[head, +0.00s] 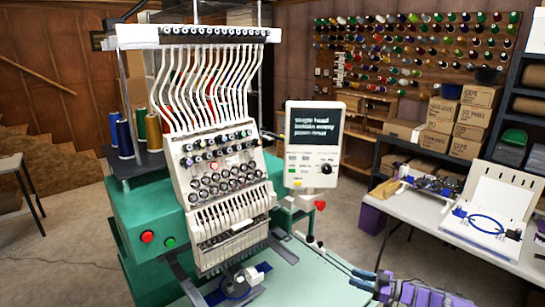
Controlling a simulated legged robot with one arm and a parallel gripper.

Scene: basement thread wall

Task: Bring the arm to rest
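My arm, purple and dark grey, enters at the bottom right in the head view. Its front end, my gripper (366,281), points left toward the green machine table. Dark and blue narrow parts show at its tip, and thin rods run from there up and left. The parts are too small to tell whether it is open or shut. I see nothing clearly held in it. The embroidery machine (215,150) stands left of it on a green base (150,215). A small hoop (235,287) with blue parts sits under the machine's head.
A control panel (314,145) is fixed at the machine's right. A white table (400,207) at the right holds a white board (490,215) with a blue hoop. Cardboard boxes (465,125) fill a shelf behind. A thread rack (415,50) covers the wall. Concrete floor shows between machine and table.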

